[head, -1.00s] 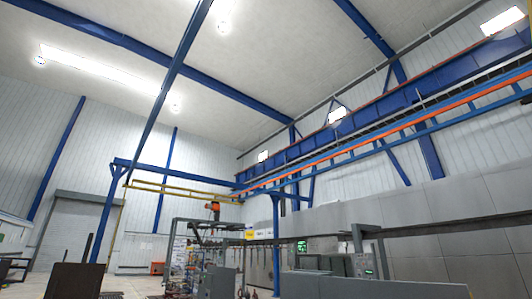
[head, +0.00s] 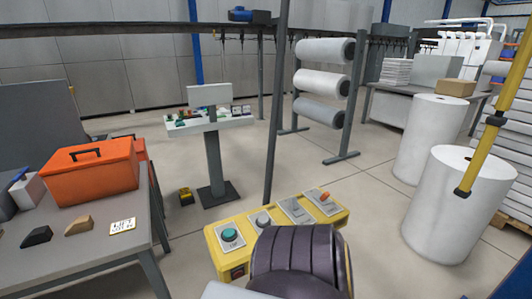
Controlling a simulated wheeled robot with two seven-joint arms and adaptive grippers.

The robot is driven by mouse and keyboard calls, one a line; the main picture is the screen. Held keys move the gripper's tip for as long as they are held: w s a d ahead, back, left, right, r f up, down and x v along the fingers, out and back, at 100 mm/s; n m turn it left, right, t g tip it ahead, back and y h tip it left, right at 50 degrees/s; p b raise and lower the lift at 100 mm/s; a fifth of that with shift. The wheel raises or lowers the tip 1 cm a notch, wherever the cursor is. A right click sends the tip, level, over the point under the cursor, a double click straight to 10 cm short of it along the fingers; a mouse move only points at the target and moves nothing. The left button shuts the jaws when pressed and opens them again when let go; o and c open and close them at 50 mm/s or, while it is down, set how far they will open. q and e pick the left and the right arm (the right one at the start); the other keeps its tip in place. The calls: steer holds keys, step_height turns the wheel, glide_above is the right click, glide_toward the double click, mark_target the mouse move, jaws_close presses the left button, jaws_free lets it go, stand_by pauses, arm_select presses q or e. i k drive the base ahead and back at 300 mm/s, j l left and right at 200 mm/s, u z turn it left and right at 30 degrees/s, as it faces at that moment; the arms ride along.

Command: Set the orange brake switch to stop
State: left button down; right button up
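A yellow control box (head: 240,265) stands low in the middle of the head view. On its top are several grey plates with controls. The orange switch (head: 324,196) is at the box's right end, on a grey plate; its lever appears tilted, but its labels are too small to read. A green button (head: 230,235) is at the left end. A dark ribbed rounded part, apparently of my arm, hides the front middle of the box. No gripper fingers show in the head view.
A grey table with an orange toolbox (head: 92,172) is on the left. A pedestal panel (head: 212,122) stands behind the box, beside a thin grey post (head: 274,110). White rolls (head: 450,215) and a yellow bar (head: 497,110) are on the right. Open floor lies between.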

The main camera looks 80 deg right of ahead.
mark_target(327, 195)
steer(key=l+z, duration=0.15)
steer(key=z, duration=2.45)
steer(key=k+j, duration=0.15)
